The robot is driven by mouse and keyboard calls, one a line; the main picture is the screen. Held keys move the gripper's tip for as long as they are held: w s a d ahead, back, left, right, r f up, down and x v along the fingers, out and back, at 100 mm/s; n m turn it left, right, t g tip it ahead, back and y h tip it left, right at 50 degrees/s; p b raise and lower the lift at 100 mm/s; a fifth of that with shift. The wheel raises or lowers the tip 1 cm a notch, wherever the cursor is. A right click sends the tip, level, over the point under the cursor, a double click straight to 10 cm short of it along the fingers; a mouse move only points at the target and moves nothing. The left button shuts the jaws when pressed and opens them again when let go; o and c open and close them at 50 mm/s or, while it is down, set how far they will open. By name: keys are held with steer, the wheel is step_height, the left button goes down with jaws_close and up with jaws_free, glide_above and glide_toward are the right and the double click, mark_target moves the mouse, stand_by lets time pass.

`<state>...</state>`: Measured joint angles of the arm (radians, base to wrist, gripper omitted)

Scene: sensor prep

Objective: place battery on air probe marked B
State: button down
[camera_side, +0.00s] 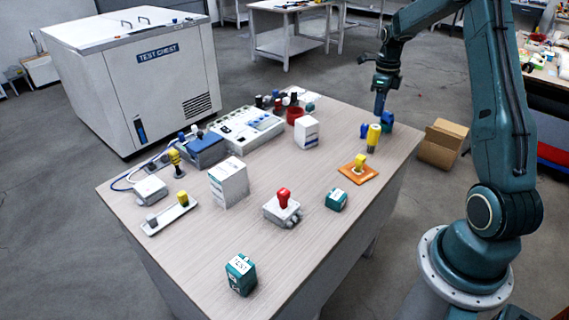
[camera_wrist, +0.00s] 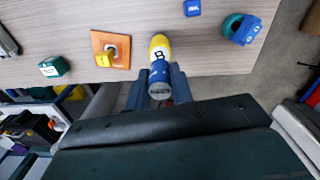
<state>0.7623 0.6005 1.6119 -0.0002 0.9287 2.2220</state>
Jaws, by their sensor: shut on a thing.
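My gripper (camera_side: 379,110) hangs over the far right part of the table, fingers pointing down. In the wrist view, my gripper (camera_wrist: 160,76) is shut on a blue battery (camera_wrist: 159,78) with a grey round end. The air probe marked B (camera_wrist: 159,52), yellow with a white lettered band, lines up just beyond the battery. In the side view, the yellow and grey probe (camera_side: 373,139) stands upright on the table, just below and slightly left of my fingertips. I cannot tell whether the battery touches it. The battery is mostly hidden by the fingers in the side view.
An orange plate (camera_side: 346,171) carries a yellow-topped piece. A teal box (camera_side: 336,199) and a red-topped grey box (camera_side: 279,212) stand nearer. The table's front right is clear.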

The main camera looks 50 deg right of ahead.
steer(key=shift+f, duration=2.05)
steer(key=shift+f, duration=0.1)
steer(key=c, duration=1.2)
jaws_free()
steer(key=shift+c, duration=0.2)
step_height(320, 180, up, 12)
steer(key=shift+r, duration=0.15)
steer(key=shift+a, duration=0.1)
